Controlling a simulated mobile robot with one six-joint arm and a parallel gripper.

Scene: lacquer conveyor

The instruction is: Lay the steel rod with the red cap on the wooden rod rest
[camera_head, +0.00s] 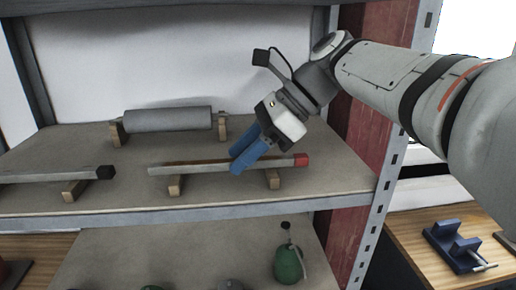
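The steel rod (205,168) lies level, left to right, along the middle of the shelf. Its red cap (301,160) is at the right end. The wooden rod rest shows as two blocks under the rod, a left block (175,186) and a right block (273,179). The rod appears to lie on them, but I cannot tell whether it touches both. My gripper (235,163) slants down from the upper right, its blue fingers on either side of the rod, right of its middle. The lower finger hides part of the rod. Whether the fingers press on it is unclear.
A thick grey roller (168,119) on wooden supports stands behind. A black-capped rod (50,176) lies on a wooden block (76,188) at left. The shelf's metal front edge (130,219) and a red upright (348,240) bound the space. A green object (288,264) stands below.

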